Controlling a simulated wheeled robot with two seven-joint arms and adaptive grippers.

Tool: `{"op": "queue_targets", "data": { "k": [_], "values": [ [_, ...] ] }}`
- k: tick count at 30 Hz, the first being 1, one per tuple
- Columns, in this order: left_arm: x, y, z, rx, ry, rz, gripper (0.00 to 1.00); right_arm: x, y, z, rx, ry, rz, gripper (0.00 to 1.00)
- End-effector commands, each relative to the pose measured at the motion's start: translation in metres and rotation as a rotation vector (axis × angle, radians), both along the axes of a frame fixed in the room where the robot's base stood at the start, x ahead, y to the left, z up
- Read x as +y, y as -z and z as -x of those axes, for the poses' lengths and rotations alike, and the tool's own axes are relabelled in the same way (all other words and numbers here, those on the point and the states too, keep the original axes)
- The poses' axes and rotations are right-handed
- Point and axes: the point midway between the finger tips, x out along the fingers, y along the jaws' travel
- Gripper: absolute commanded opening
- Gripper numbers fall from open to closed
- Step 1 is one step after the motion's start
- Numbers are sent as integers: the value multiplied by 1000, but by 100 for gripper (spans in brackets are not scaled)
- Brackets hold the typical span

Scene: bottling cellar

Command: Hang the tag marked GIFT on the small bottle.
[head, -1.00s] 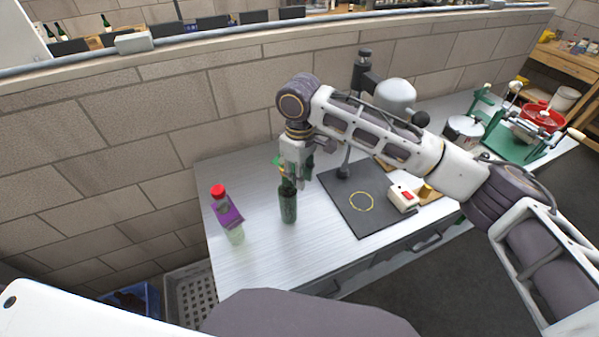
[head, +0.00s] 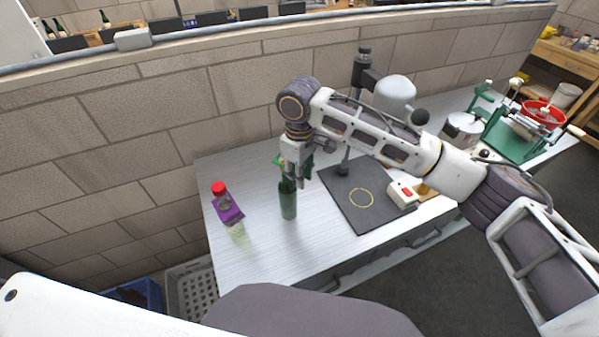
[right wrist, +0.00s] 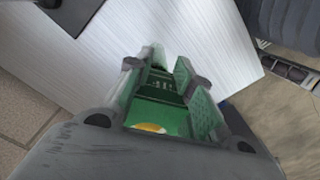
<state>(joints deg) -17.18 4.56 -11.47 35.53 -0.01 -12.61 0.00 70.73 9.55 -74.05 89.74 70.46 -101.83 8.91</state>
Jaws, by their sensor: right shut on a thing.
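My right gripper (head: 298,178) is above and against the top of a green bottle (head: 288,203) that stands upright on the metal table. It is shut on a green tag (right wrist: 165,116), which shows between the green finger pads in the right wrist view, with a pale yellow spot on it. Its lettering is not readable. The bottle's neck shows just past the fingertips; whether the tag is around it, I cannot tell. A clear bottle with a red cap (head: 219,188) stands to the left, with a purple tag (head: 229,212) on it. My left gripper is not in view.
Right of the green bottle lies a dark mat (head: 345,205) with a yellow ring mark, under a grey stand (head: 364,75). A white box with a red button (head: 404,193) sits at its right. A brick wall runs behind. The table's front left is clear.

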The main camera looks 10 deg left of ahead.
Motion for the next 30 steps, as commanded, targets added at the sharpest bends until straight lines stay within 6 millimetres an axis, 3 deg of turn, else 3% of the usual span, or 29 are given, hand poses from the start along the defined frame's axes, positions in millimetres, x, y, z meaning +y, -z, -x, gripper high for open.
{"op": "queue_targets", "data": {
  "k": [30],
  "values": [
    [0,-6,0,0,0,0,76,0,10,0,1,0,1,17]
  ]
}}
